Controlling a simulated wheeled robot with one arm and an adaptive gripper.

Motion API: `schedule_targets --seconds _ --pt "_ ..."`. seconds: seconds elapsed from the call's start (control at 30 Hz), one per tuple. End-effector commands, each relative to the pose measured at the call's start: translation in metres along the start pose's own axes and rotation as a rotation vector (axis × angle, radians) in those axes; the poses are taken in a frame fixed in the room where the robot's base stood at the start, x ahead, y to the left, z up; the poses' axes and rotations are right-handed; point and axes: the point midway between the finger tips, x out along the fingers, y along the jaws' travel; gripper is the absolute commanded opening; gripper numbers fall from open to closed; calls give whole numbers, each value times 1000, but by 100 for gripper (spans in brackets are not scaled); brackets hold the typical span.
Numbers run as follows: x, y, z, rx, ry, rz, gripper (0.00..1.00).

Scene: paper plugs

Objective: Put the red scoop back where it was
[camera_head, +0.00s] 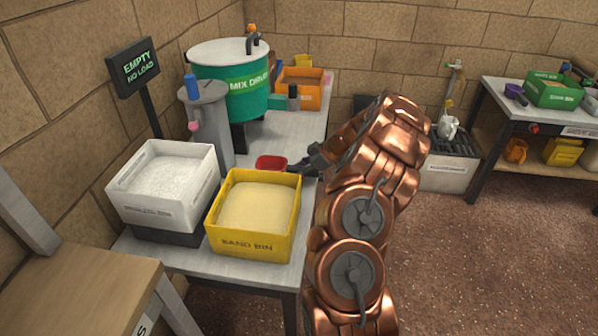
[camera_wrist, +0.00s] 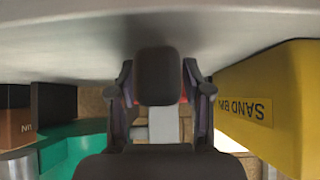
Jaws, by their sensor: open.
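The red scoop (camera_head: 270,163) is on the grey table just behind the sand bin; its lower part is partly hidden by the bin's back rim. My gripper (camera_head: 300,171) is low over the table, immediately right of the scoop, with its dark fingers pointing toward it. In the wrist view my gripper (camera_wrist: 160,95) has its fingers apart, and a small red patch (camera_wrist: 184,99) shows between them, mostly hidden by the dark middle part. I cannot tell whether the fingers touch the scoop.
The yellow sand bin (camera_head: 250,244) stands close in front of my gripper; a white bin (camera_head: 122,205) is to its left. A grey cylinder (camera_head: 212,130), a green mix drum (camera_head: 215,100) and an orange box (camera_head: 318,95) stand behind. A side table (camera_head: 480,105) is at right.

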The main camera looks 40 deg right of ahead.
Motion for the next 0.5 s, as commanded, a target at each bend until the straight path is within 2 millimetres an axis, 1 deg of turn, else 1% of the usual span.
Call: schedule_targets --seconds 0.07,0.17,0.5 --pt "-3 0 -3 0 0 0 49" --pt "-17 1 -1 0 2 2 49" --pt "-83 2 -1 -1 0 7 49"
